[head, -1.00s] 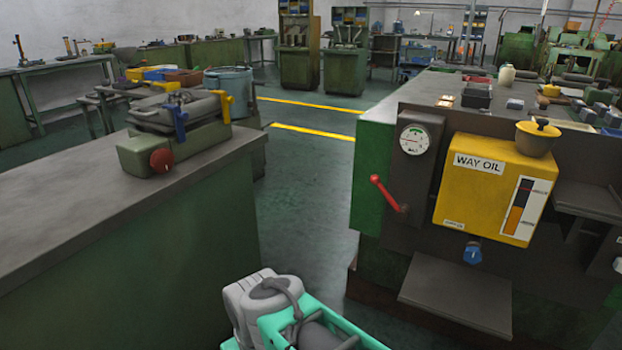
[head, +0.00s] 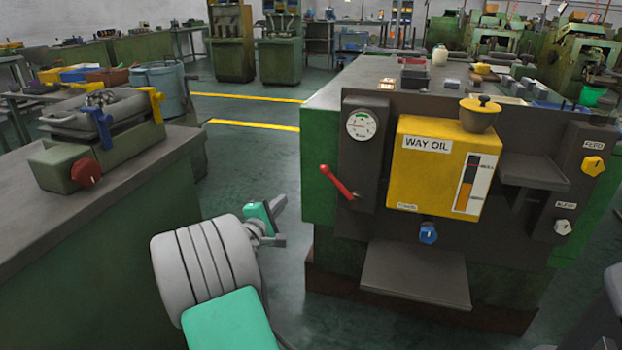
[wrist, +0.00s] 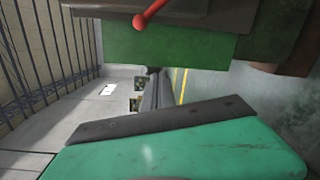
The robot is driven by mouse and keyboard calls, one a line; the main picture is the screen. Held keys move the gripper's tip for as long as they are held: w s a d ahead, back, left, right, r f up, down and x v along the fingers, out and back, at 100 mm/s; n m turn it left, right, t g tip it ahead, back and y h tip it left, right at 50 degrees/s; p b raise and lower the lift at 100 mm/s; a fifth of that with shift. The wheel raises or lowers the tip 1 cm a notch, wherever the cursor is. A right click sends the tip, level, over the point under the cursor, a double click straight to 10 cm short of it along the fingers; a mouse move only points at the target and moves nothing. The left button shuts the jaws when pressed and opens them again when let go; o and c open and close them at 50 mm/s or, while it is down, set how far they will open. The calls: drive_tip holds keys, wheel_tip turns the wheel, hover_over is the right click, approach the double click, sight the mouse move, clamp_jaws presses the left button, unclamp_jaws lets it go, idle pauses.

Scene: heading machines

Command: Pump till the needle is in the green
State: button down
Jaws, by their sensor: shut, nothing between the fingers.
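The yellow WAY OIL box (head: 440,165) is fixed to the front of a dark machine. The round white gauge (head: 361,124) is on a dark panel to its left. It has a green arc near the top, but its needle is too small to read surely. Below it, the red pump lever (head: 338,182) slants up to the left from its pivot. My gripper (head: 278,204) is shut and empty, lower left of the lever and apart from it. In the wrist view the lever's red knob (wrist: 140,20) is at the top, beyond a teal finger (wrist: 180,145).
A blue knob (head: 428,233) sits under the oil box, above a protruding dark shelf (head: 415,272). A bench (head: 70,225) with a vise (head: 95,140) stands at the left. Open green floor (head: 250,155) lies between bench and machine.

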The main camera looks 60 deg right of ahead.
drive_tip(key=s+d+r+b, duration=0.1)
drive_tip(key=s+d, duration=0.1)
drive_tip(key=d, duration=0.4)
drive_tip(key=s+d+r+n+h+b, duration=0.1)
drive_tip(key=d+r+b, duration=0.1)
drive_tip(key=d, duration=0.4)
drive_tip(key=shift+s+d, duration=0.15)
drive_tip(key=shift+s, duration=0.25)
drive_tip(key=shift+r, duration=0.25)
drive_tip(key=shift+s+d+r+m+y+p, duration=0.2)
drive_tip(key=shift+s+r+m+p, duration=0.4)
drive_tip(key=shift+s+r+m, duration=0.75)
drive_tip(key=shift+s+d+r+m+y+p, duration=0.1)
drive_tip(key=shift+s+d+r+m+p, duration=0.4)
drive_tip(key=shift+s+m, duration=1.4)
drive_tip(key=shift+s+d+r+m+y+p, duration=0.1)
drive_tip(key=shift+s+r+m+p, duration=0.55)
drive_tip(key=shift+s+r+m, duration=0.95)
drive_tip(key=shift+s+f+n, duration=0.25)
drive_tip(key=shift+s+f, duration=0.05)
